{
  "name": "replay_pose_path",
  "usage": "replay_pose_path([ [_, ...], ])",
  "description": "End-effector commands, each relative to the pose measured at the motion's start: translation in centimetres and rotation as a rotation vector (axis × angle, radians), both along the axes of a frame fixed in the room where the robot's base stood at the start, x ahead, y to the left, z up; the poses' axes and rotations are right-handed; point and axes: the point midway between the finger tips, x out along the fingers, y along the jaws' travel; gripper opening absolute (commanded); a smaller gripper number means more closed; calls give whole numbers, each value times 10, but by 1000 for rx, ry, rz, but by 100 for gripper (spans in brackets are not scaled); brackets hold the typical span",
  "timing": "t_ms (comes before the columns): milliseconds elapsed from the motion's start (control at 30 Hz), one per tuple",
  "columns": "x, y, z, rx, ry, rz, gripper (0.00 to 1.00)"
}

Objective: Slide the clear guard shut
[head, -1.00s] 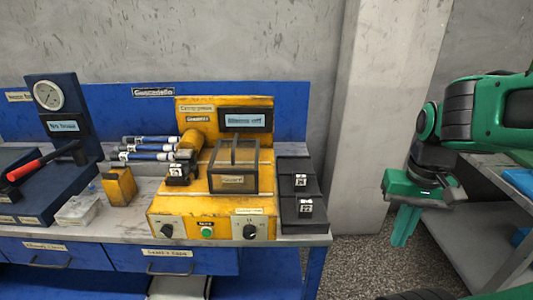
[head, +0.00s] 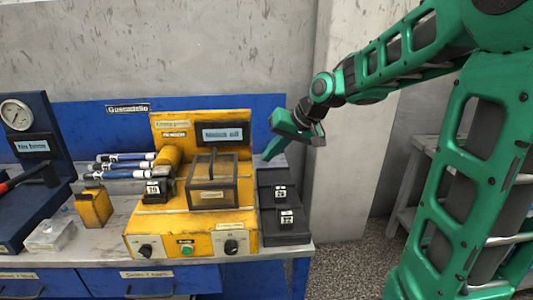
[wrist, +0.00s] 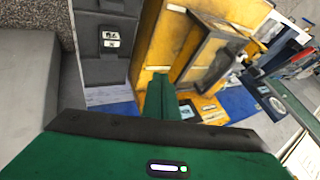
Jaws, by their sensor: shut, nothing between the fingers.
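The clear guard (head: 213,180) is a smoky see-through box with a dark frame, a handle on top and a label on its front. It sits on the yellow machine (head: 165,222), in front of the upright panel with the small screen. In the wrist view the guard (wrist: 209,58) shows tilted, beyond my fingers. My gripper (head: 267,158) is shut and empty. In the head view it hangs to the right of the guard, above the back of the black tray, apart from the guard. In the wrist view the green fingers (wrist: 160,97) point toward the machine's side.
A black tray (head: 284,238) with numbered blocks stands right of the machine. Blue-and-white cylinders (head: 125,165), a yellow block (head: 93,207) and a clear box (head: 50,234) are at left. A blue gauge stand (head: 32,150) is farther left. A grey pillar rises behind at right.

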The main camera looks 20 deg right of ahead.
Motion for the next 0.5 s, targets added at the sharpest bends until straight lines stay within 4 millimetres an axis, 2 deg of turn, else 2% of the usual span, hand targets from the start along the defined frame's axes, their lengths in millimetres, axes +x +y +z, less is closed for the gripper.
replay_pose_path([
  [33,5,4,-9,1,4,3,0],
  [333,32,22,-54,0,4,2,0],
  [500,40,45,-52,-2,0,4,0],
])
